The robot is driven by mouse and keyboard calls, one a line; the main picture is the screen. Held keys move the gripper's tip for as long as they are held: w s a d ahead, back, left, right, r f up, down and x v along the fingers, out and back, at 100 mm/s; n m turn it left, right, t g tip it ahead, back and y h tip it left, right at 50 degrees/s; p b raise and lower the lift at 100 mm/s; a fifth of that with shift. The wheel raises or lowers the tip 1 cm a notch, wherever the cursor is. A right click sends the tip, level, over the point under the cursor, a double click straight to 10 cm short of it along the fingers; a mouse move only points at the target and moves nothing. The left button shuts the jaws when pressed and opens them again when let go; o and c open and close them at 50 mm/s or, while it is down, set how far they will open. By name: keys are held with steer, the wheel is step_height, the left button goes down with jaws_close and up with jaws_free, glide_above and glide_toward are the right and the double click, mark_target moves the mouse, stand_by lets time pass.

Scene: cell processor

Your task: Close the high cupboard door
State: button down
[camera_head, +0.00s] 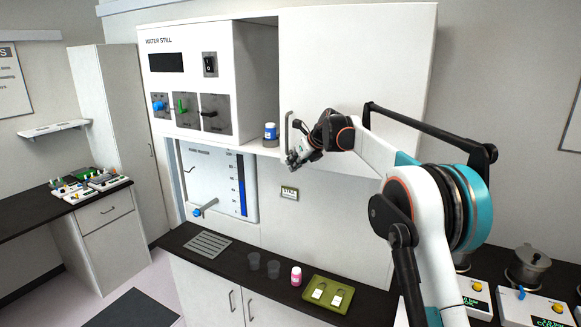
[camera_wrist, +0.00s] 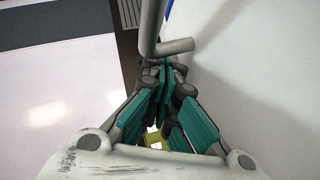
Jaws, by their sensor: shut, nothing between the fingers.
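The high cupboard (camera_head: 258,70) is to the right of the water still in the head view. Its white door (camera_head: 350,60) stands open, with a gap at its left edge that shows the grey inside. A grey bar handle (camera_head: 289,128) is on the door near its lower left. My gripper (camera_head: 293,162) is shut and empty at the lower end of this handle. In the wrist view the handle (camera_wrist: 155,30) rises just beyond my gripper's fingers (camera_wrist: 165,75), with the door's pale surface (camera_wrist: 240,80) on the right. I cannot tell whether the fingers touch the handle.
A blue-and-white bottle (camera_head: 270,131) stands inside the cupboard at its opening. The water still (camera_head: 185,75) is on the left. On the dark counter (camera_head: 225,268) below are cups, a pink bottle (camera_head: 296,275) and a green tray (camera_head: 345,303). A pot (camera_head: 527,268) stands at right.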

steer(key=shift+w+d+m+h+p, duration=0.2)
steer(key=shift+w+d+m, duration=0.1)
steer(key=shift+w, duration=0.45)
steer(key=shift+w+d+m+h+p, duration=0.15)
steer(key=shift+w+d+m, duration=0.1)
steer(key=shift+w, duration=0.45)
steer(key=shift+s, duration=0.1)
